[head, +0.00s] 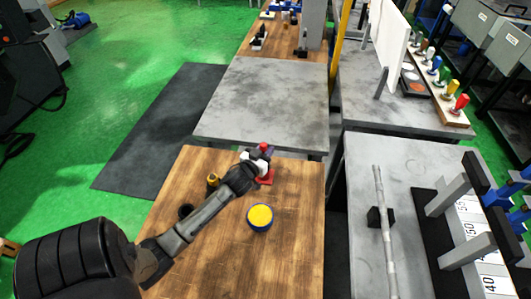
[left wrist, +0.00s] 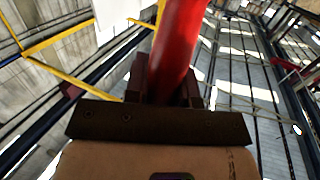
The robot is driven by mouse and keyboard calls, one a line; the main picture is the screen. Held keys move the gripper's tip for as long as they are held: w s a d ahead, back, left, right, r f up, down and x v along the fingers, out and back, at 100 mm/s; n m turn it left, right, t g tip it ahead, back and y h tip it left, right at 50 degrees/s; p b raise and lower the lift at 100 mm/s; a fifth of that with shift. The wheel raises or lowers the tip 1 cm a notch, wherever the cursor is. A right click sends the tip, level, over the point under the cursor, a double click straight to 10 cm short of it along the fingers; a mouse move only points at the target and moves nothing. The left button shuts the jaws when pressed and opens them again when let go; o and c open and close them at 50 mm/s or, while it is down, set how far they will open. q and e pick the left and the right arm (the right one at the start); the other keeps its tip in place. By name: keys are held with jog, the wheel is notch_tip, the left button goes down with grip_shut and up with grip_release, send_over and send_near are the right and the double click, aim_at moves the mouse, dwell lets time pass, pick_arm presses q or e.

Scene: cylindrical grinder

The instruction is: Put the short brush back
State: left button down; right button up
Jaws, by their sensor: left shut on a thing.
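My left gripper (head: 258,161) reaches over the wooden table from the left and is shut on a red thing (head: 264,147). In the left wrist view, the red thing is a thick, smooth cylinder (left wrist: 182,45) between the dark jaws (left wrist: 168,92), tilted up to the right. I cannot tell for sure that it is the short brush; its lower end is hidden by the jaws. A red part (head: 267,180) shows just below the gripper, close to the tabletop. I cannot tell whether it touches the table. My right gripper is not in view.
On the wooden table (head: 295,250) are a round yellow-topped tin (head: 260,217), a dark cup (head: 186,211) and a small yellow-and-black item (head: 212,180) close by my arm. A board with several coloured handles (head: 453,112) stands at the upper right. The grey table (head: 265,105) behind is clear.

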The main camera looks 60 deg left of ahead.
pick_arm(q)
jog(key=shift+f, duration=0.25)
jog(key=shift+f, duration=0.3)
jog(key=c, duration=1)
grip_release()
jog(key=shift+o, duration=0.2)
